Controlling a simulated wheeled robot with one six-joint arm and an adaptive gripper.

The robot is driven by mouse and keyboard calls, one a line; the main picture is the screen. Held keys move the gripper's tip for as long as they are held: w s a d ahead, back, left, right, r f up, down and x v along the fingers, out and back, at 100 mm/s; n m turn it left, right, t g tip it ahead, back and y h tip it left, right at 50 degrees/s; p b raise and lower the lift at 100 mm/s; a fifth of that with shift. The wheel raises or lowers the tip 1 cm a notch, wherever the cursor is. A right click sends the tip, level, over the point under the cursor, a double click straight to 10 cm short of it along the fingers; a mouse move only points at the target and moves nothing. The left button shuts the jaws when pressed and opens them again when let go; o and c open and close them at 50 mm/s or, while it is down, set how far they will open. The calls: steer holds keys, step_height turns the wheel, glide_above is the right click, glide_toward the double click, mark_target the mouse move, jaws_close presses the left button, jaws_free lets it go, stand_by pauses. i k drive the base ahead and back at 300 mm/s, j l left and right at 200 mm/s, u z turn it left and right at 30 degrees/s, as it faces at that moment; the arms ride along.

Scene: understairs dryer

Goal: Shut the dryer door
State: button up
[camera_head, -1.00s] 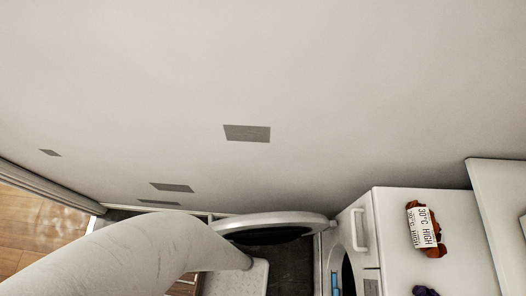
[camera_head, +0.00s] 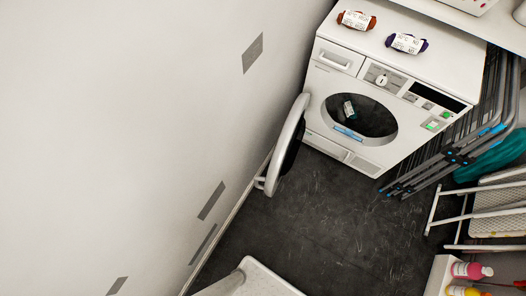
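The white dryer (camera_head: 330,98) stands against the wall at the upper middle of the head view. Its round door (camera_head: 286,145) is wide open, swung out to the left and standing close to the wall. The round drum opening (camera_head: 373,118) is uncovered and dark, with a small labelled item (camera_head: 349,110) and a blue strip (camera_head: 347,132) at it. My gripper is not in view.
Two labelled yarn bundles, one orange (camera_head: 357,20) and one purple (camera_head: 406,43), lie on top of the dryer. Folded racks (camera_head: 455,150) lean at the right. Bottles (camera_head: 470,270) stand at lower right. Dark floor (camera_head: 320,220) before the dryer is clear.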

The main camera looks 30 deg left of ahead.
mark_target(289, 140)
steer(key=k+u, duration=0.1)
steer(key=k, duration=0.45)
steer(key=k+j+u, duration=0.15)
steer(key=k, duration=0.4)
steer(key=u, duration=0.35)
steer(key=i+l+u, duration=0.1)
steer(key=l, duration=0.2)
steer(key=l+u, duration=0.1)
steer(key=l, duration=0.2)
steer(key=i+l, duration=0.35)
steer(key=i, duration=0.15)
steer(key=i+l, duration=0.4)
steer(key=i, duration=0.15)
